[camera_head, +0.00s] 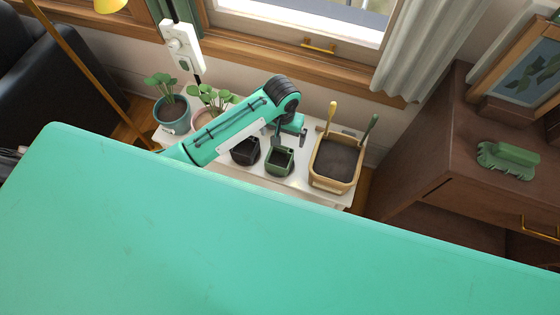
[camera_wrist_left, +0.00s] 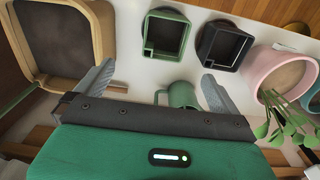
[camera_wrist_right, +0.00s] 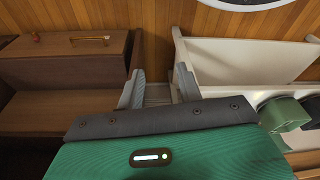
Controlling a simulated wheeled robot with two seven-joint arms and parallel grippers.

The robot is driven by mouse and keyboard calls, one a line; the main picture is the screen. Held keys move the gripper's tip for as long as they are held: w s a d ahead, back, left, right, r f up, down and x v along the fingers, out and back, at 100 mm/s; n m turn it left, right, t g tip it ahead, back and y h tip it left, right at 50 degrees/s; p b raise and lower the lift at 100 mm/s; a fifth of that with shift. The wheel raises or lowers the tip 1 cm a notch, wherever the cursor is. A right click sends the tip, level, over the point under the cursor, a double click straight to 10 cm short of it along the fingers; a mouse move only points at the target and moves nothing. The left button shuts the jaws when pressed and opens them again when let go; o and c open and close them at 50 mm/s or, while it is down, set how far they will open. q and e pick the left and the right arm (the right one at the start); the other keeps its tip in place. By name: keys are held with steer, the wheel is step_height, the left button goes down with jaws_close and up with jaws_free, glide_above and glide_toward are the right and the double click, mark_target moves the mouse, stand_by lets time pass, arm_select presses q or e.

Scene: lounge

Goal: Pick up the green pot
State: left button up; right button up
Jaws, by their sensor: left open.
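The green pot (camera_head: 279,167) is square and stands upright on a white stand beneath the window. In the left wrist view the green pot (camera_wrist_left: 166,36) is seen from above, past the fingertips. My left gripper (camera_head: 301,134) is over the window side of the stand, apart from the pot.
A black pot (camera_head: 246,151) stands left of the green pot. A wooden tray (camera_head: 335,184) with two upright tools is at its right. A brown cabinet (camera_head: 440,150) stands at right.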

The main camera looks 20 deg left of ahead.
arm_select(q)
steer(key=b, duration=0.3)
glide_above(279, 163)
step_height(279, 163, down, 13)
steer(key=shift+d+f, duration=0.1)
steer(key=shift+f, duration=0.3)
arm_select(e)
steer(key=shift+t, duration=0.4)
steer(key=r, duration=0.5)
steer(key=shift+w+r, duration=0.3)
arm_select(q)
steer(key=c, duration=1.1)
arm_select(e)
steer(key=shift+f, duration=0.1)
